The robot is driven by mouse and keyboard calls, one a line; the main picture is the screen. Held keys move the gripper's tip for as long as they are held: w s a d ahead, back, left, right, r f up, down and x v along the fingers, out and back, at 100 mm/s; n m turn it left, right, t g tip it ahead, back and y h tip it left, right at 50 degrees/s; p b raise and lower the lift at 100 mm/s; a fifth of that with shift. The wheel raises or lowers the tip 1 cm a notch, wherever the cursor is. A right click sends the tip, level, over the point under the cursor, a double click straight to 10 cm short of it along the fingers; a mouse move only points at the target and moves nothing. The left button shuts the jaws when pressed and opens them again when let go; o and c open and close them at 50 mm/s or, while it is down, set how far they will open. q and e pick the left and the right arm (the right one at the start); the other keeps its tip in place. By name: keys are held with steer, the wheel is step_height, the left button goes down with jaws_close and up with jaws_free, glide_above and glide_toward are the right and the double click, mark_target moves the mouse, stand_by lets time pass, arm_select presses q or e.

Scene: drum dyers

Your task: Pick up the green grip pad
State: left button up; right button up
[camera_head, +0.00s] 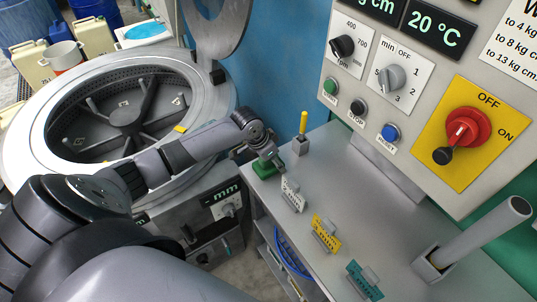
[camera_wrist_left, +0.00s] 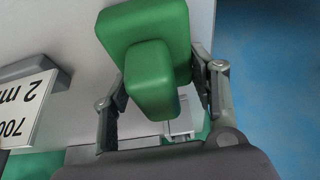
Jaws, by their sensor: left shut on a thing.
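The green grip pad (camera_head: 264,169) is at the far left end of the grey ledge, mostly covered from above by my left gripper (camera_head: 268,156). In the left wrist view the pad (camera_wrist_left: 143,30) is a rounded green plate with a smaller green block on it. The fingers of my left gripper (camera_wrist_left: 160,88) stand on both sides of the block, shut on it. I cannot tell whether the pad touches the ledge or hangs just above it. My right gripper is not in view.
On the grey ledge (camera_head: 400,255) a white piece (camera_head: 292,194), a yellow piece (camera_head: 326,234) and a teal piece (camera_head: 364,281) stand in a row. A yellow stick (camera_head: 304,123) stands behind the pad. The control panel (camera_head: 440,85) rises behind; the open drum (camera_head: 125,115) is left.

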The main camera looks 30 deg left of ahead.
arm_select(q)
steer(key=shift+r, duration=0.1)
steer(key=shift+c, duration=0.3)
step_height(320, 180, up, 20)
steer(key=b, duration=0.2)
steer(key=o, duration=0.6)
steer(key=c, duration=0.5)
